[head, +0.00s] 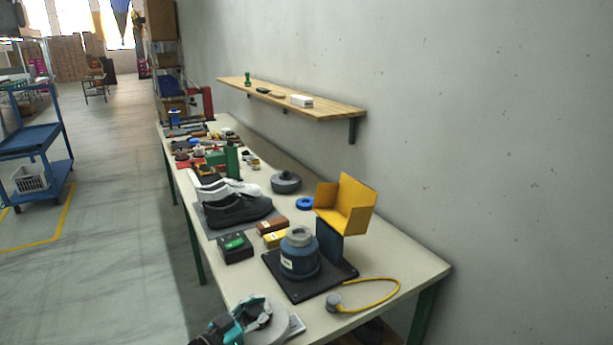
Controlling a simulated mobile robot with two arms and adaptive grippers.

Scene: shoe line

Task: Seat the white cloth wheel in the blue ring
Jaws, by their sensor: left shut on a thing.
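The white cloth wheel (269,324) is a pale grey-white disc at the near end of the table, at the bottom of the head view. My left gripper (246,312), teal and black, is shut on it at its left side and hides part of it. I cannot tell whether the wheel touches the table. The blue ring (305,203) lies flat on the table farther back, near the wall side, left of the yellow guard. It looks empty, and my left gripper is well in front of it. My right gripper is not in view.
A yellow cable (385,281) curls right. Black shoe (240,210), black-green box (235,248) and small boxes (272,226) crowd the left.

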